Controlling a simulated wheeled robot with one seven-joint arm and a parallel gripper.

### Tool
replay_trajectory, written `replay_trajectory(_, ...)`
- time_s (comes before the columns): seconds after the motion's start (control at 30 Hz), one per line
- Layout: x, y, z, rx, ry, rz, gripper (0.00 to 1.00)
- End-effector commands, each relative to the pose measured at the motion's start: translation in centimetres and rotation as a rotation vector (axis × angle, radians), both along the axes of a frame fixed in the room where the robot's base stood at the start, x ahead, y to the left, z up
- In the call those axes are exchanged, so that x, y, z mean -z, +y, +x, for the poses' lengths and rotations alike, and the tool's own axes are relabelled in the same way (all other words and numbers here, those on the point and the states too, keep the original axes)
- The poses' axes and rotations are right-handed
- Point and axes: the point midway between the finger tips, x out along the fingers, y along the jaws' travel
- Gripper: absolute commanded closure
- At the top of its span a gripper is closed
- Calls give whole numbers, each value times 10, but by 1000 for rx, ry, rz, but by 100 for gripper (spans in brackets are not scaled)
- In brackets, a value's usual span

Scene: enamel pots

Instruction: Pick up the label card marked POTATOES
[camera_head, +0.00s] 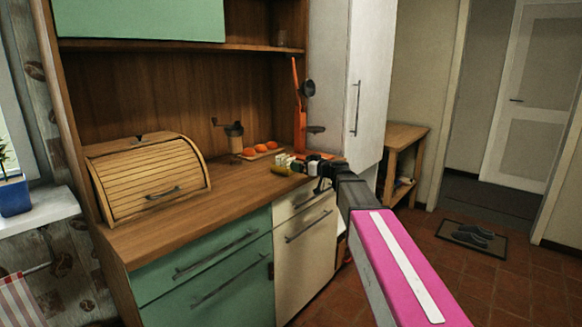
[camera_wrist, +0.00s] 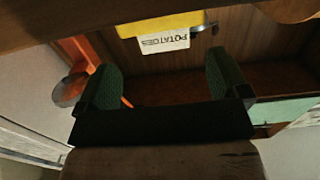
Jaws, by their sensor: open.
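The white label card (camera_wrist: 165,41) marked POTATOES shows in the wrist view, with its lettering upside down, against a yellow thing (camera_wrist: 160,24). My gripper (camera_wrist: 160,62) is open, with its two green-padded fingers apart and nothing between them. The card lies just beyond the fingertips, between their lines and apart from them. In the head view my gripper (camera_head: 298,162) is over the right end of the wooden counter, near a small yellow thing (camera_head: 282,171). The card's lettering cannot be read there, and my gripper hides part of that area.
A roll-top bread box (camera_head: 150,180) stands on the counter (camera_head: 205,212) at left. A grinder (camera_head: 232,129), several round orange things (camera_head: 262,149) and an upright orange device (camera_head: 299,125) stand behind my gripper. A tall white cabinet (camera_head: 352,85) rises at right. The counter's middle is clear.

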Motion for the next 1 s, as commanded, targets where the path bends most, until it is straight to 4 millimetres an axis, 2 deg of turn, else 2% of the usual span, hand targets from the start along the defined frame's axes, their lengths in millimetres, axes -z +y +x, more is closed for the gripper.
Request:
replay_trajectory(0.3, -4, 36, 24, -1, 1, -1, 6)
replay_trajectory(0.57, -4, 38, 25, 0, 1, -1, 6)
replay_trajectory(0.73, -4, 38, 25, 0, 1, -1, 58)
replay_trajectory(1.0, -4, 38, 25, 0, 1, -1, 60)
